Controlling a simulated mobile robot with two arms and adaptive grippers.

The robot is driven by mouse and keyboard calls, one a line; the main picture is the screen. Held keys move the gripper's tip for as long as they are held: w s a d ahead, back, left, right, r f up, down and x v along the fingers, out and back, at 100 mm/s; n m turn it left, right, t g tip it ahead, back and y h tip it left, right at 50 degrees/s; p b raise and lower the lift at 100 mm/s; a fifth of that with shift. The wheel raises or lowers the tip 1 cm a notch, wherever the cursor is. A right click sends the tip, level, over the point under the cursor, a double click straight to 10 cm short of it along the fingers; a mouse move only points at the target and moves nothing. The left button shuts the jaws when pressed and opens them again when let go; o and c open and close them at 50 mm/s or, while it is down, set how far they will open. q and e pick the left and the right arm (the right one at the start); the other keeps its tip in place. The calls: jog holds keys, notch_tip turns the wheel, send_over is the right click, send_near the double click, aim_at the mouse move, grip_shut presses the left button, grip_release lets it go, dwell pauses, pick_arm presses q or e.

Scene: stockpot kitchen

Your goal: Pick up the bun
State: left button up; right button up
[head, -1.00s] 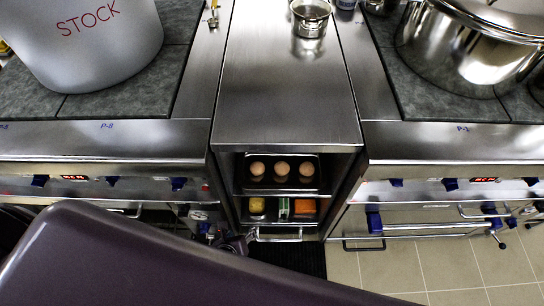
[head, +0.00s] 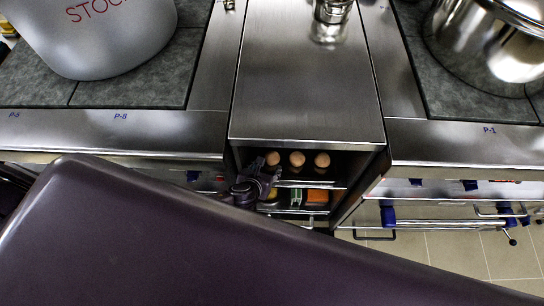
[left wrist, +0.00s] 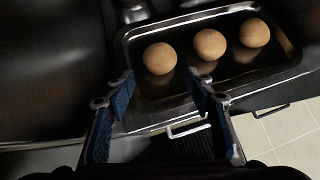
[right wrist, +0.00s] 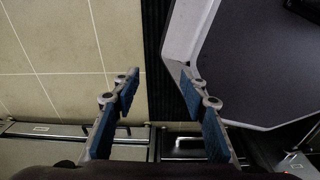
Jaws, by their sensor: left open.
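Three round brown buns (head: 297,158) sit in a row on a dark metal tray (left wrist: 285,72) on the upper shelf of the open cabinet. In the left wrist view, the leftmost bun (left wrist: 159,58) lies just beyond my left gripper (left wrist: 160,84), roughly in line with the gap between its fingers. The other two buns (left wrist: 209,44) (left wrist: 254,33) are to its right. My left gripper is open and empty; in the head view (head: 262,182) it is at the cabinet's left front, close to the leftmost bun. My right gripper (right wrist: 159,84) is open and empty over the floor.
A lower shelf holds an orange block (head: 316,196) and other items. The steel counter (head: 308,85) covers the cabinet. A large stockpot (head: 105,40) stands at left and a shiny pot (head: 485,40) at right. Tiled floor (head: 455,250) is clear at right.

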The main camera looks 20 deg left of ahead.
aim_at(271, 160)
pick_arm(q)
jog(key=shift+w+r, duration=0.1)
jog(key=shift+w, duration=0.25)
jog(key=b+x, duration=0.1)
jog(key=x, duration=0.4)
jog(key=shift+w, duration=0.35)
jog(key=shift+c, duration=0.6)
jog(key=c, duration=0.7)
